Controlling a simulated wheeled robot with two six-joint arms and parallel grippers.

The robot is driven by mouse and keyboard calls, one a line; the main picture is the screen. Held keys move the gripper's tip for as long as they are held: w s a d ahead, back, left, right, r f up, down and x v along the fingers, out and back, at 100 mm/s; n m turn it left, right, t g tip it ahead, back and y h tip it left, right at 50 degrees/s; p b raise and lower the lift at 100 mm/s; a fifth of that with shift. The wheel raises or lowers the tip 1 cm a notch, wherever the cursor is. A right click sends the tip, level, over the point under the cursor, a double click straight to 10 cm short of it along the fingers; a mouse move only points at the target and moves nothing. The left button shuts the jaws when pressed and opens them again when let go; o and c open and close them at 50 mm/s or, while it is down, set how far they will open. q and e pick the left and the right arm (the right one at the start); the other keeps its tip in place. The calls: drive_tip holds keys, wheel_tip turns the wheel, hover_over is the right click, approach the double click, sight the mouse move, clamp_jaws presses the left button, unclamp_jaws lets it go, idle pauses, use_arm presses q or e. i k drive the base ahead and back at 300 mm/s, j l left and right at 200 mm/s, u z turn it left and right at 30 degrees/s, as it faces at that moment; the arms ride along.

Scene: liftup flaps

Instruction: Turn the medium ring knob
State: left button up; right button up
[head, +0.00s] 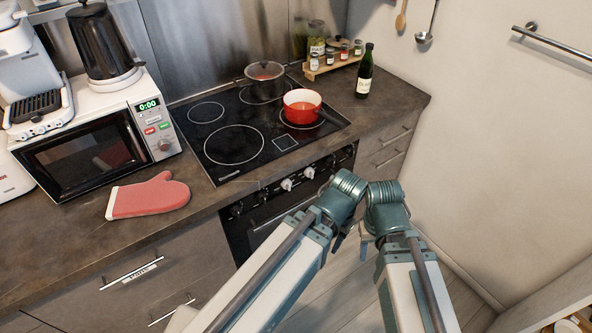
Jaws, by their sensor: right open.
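The stove's front panel (262,199) carries a row of knobs below the cooktop. Two pale knobs stand out, one at centre (287,184) and one to its right (309,172). I cannot tell which knob belongs to the medium ring; other knobs on the dark panel are hard to make out. My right gripper (366,236) is open, low in front of the stove's right end, apart from the knobs and partly hidden by its wrist. My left gripper (338,243) is mostly hidden behind its own arm, right of the knobs; its jaws are unclear.
The black cooktop (232,145) holds a red pot (302,106) and a dark pan (265,73). A green bottle (364,72) stands right of it. A red oven mitt (148,196) and a microwave (95,140) are on the left counter. Open floor lies right of my arms.

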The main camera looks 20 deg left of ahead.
sight(350, 150)
drive_tip(key=i+l, duration=0.15)
drive_tip(key=l, duration=0.2)
drive_tip(key=i+l, duration=0.15)
drive_tip(key=l, duration=0.15)
drive_tip(key=i+l, duration=0.15)
drive_tip(key=l, duration=0.2)
drive_tip(key=i+l, duration=0.1)
drive_tip(key=l, duration=0.25)
